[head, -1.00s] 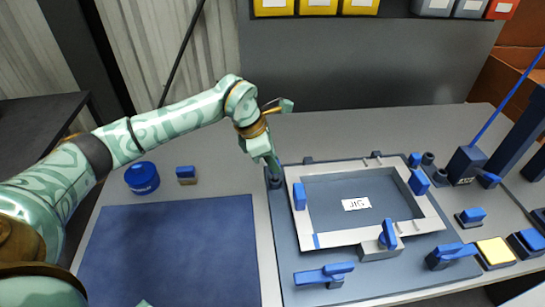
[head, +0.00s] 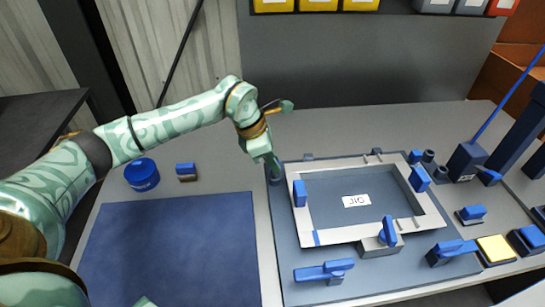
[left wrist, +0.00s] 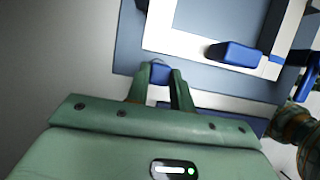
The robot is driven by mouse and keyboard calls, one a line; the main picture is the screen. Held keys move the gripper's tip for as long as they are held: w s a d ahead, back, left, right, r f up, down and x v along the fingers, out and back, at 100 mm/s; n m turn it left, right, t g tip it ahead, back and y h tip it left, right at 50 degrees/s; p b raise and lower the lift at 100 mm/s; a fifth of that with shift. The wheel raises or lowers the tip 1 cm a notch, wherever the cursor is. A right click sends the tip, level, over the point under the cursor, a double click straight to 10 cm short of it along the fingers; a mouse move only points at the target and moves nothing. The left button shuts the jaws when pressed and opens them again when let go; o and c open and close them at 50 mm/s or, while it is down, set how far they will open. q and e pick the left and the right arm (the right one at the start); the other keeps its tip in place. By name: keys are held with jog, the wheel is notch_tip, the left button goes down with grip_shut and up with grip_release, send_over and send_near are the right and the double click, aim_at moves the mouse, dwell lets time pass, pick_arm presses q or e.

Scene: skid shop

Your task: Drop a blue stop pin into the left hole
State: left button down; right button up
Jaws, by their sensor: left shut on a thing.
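My left gripper (head: 273,170) points down at the back left corner of the blue-grey jig plate (head: 290,248). In the left wrist view its two green fingers (left wrist: 162,78) are shut on a small blue piece, which looks like the blue stop pin (left wrist: 160,70). In the head view the fingers hide most of the pin. A dark round spot (head: 276,181) shows right under the fingertips at the plate's left edge and may be the left hole. I cannot tell whether the pin's lower end is inside it. My right gripper is not clearly seen.
A pale frame (head: 335,236) marked JIG inside lies on the plate, with blue clamps (head: 325,272) around it. Dark posts (head: 428,156) stand at the back right. A blue round tin (head: 142,175) and a blue mat (head: 170,245) lie to the left.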

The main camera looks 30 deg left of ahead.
pick_arm(q)
jog(key=shift+f, duration=0.35)
dwell(0.8)
jog(key=c, duration=0.7)
grip_release()
jog(key=shift+c, duration=0.2)
jog(key=shift+r, duration=0.15)
pick_arm(e)
jog(key=shift+r, duration=0.15)
pick_arm(q)
jog(key=shift+r+p, duration=2.7)
jog(key=shift+r, duration=0.65)
pick_arm(e)
jog(key=shift+w+r, duration=0.3)
jog(key=shift+r, duration=0.5)
jog(key=shift+w+r, duration=0.25)
jog(key=shift+r, duration=0.55)
jog(key=shift+w+r, duration=0.3)
jog(key=shift+r, duration=0.5)
